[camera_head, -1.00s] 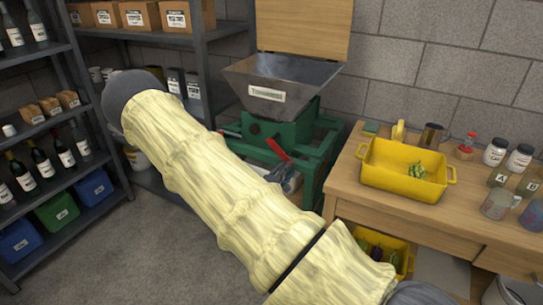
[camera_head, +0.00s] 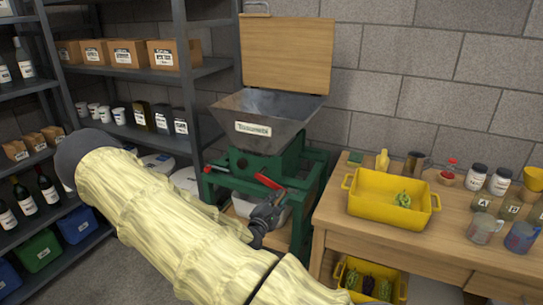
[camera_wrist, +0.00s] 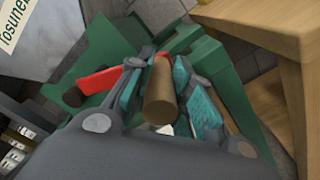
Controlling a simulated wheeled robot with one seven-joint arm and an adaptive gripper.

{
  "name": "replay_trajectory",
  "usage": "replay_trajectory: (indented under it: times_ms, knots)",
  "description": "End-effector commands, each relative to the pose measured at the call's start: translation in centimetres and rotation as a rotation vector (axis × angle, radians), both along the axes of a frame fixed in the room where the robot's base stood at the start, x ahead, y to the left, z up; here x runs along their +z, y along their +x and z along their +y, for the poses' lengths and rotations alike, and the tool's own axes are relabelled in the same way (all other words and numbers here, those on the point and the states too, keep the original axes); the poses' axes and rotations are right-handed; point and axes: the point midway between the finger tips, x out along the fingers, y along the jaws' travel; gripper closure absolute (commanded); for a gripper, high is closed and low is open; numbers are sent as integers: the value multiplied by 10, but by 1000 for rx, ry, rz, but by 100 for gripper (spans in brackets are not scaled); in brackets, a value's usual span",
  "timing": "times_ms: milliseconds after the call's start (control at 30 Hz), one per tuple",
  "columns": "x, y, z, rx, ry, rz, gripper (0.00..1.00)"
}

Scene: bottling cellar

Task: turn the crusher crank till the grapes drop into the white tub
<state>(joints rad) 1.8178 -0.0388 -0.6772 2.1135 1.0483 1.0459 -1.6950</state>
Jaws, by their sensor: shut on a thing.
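The crusher has a steel hopper (camera_head: 268,108) with a name plate and a raised wooden lid (camera_head: 286,55), on a green frame (camera_head: 310,172). Its red crank (camera_head: 268,181) sticks out at the front; the crank arm also shows in the wrist view (camera_wrist: 98,79). My gripper (camera_head: 272,207) is at the crank, and in the wrist view its teal pads are shut on the brown handle (camera_wrist: 160,88). A pale tub (camera_head: 243,206) stands low in the frame, partly hidden by my arm. I cannot see grapes in the hopper or tub.
A wooden table (camera_head: 330,215) stands close on the right with a yellow crate (camera_head: 375,200) holding a green bunch (camera_head: 403,199), plus jars and mugs. Another yellow crate (camera_head: 355,290) is below. Shelving (camera_head: 190,90) stands left. Some floor (camera_head: 95,272) is bare.

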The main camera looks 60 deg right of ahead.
Motion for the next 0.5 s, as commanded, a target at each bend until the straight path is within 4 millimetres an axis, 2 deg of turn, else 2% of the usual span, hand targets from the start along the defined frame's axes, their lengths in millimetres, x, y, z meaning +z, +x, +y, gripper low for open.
replay_trajectory:
  times_ms: [100, 467, 500]
  knots:
    - [0, -5, -2, -8, 1, 9, 100]
    - [0, -6, -2, -8, 0, 10, 100]
    - [0, -6, -2, -8, 0, 10, 75]
